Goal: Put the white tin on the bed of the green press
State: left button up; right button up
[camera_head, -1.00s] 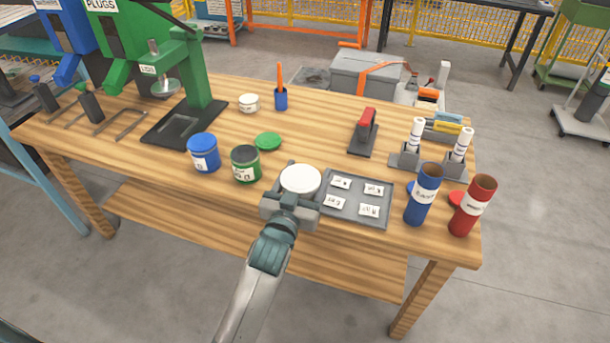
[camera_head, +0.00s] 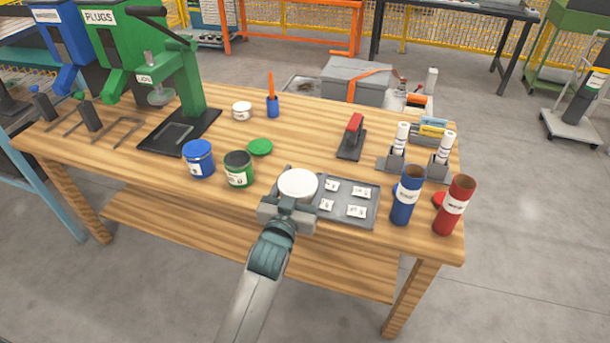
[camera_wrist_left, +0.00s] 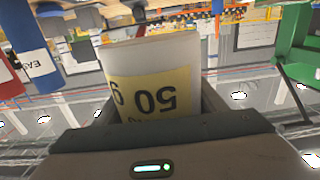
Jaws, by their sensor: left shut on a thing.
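My left gripper (camera_head: 290,208) is shut on a white tin (camera_head: 297,184) near the front edge of the table, just left of the grey tray. In the left wrist view the tin (camera_wrist_left: 150,60) sits between the fingers, and its yellow label with "50" appears upside down. I cannot tell whether its bottom touches the table. The green press (camera_head: 185,85) stands at the back left, with a black flat bed (camera_head: 160,142) that is empty except for a marked outline. My right gripper is not in view.
Between the tin and the press stand a blue tin (camera_head: 198,160), a green tin (camera_head: 238,170) and a green lid (camera_head: 260,147). A small white pot (camera_head: 242,110) is at the back. The grey tray (camera_head: 372,190) holds white packets. Blue (camera_head: 405,205) and red (camera_head: 455,212) cylinders stand at the right.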

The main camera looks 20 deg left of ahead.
pick_arm(q)
jog(key=shift+s+a, duration=0.1)
jog(key=shift+s, duration=0.15)
jog(key=s+a+r, duration=0.2)
jog(key=s, duration=0.7)
jog(key=s+a+r, duration=0.2)
jog(key=s, duration=0.8)
jog(key=shift+r+y, duration=0.15)
jog(key=shift+y, duration=0.15)
jog(key=shift+s, duration=0.1)
jog(key=shift+d, duration=0.1)
dwell(0.4)
jog(key=w+d+f, duration=0.1)
jog(key=w, duration=0.5)
jog(key=w+d+f, duration=0.1)
jog(key=w+f, duration=0.1)
jog(key=w, duration=0.5)
jog(key=w+d+f, duration=0.1)
jog(key=w+d, duration=0.1)
jog(key=w, duration=0.4)
jog(key=shift+w+f, duration=0.15)
jog(key=shift+w, duration=0.25)
